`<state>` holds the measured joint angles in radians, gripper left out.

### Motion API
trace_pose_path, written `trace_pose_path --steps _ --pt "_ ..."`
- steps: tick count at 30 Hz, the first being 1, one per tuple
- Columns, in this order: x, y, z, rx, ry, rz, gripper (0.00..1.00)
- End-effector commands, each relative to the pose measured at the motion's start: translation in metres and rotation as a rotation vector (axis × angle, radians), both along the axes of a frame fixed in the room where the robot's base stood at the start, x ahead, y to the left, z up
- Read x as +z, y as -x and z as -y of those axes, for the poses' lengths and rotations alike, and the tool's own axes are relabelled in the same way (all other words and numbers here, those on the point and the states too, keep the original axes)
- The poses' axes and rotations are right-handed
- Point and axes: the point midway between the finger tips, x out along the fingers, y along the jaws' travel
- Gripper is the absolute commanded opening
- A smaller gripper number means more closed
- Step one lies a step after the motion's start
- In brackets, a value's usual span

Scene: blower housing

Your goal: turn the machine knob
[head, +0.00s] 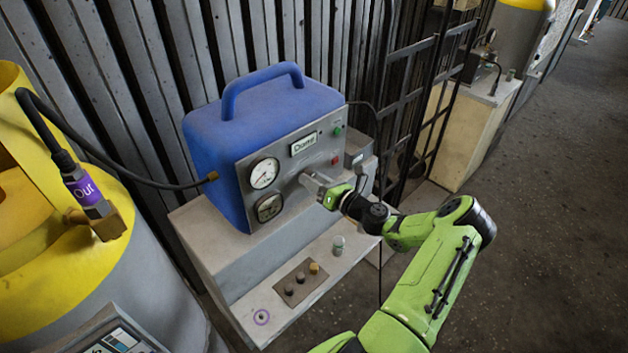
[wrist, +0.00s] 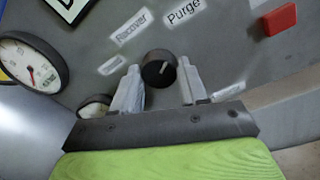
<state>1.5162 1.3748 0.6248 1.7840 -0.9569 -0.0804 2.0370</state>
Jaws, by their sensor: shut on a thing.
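The machine knob (wrist: 155,72) is a round black dial with a pale pointer line on the grey front panel (wrist: 225,60). It sits between the two fingers of my gripper (wrist: 159,65), which is shut on it. Labels "Recover" (wrist: 132,27) and "Purge" (wrist: 183,11) are above the knob; smaller labels beside it are hard to read. In the head view my gripper (head: 311,183) reaches from the right to the panel of the blue machine (head: 215,143) and hides the knob there.
Two gauges (head: 264,173) are left of my gripper. A red button (wrist: 279,19) is at the upper right. The machine stands on a grey stepped cabinet (head: 205,228). A yellow-topped tank (head: 60,250) stands left, a black rack (head: 415,90) behind right. Open floor (head: 560,190) lies right.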

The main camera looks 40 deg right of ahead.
Motion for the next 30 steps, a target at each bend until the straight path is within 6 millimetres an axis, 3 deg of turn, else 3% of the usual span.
trace_pose_path --steps 11,30 --pt "0.0011 -0.0001 -0.0002 0.001 0.196 0.005 0.13" --pt "0.0007 0.0001 -0.0005 0.002 0.801 0.023 0.13"
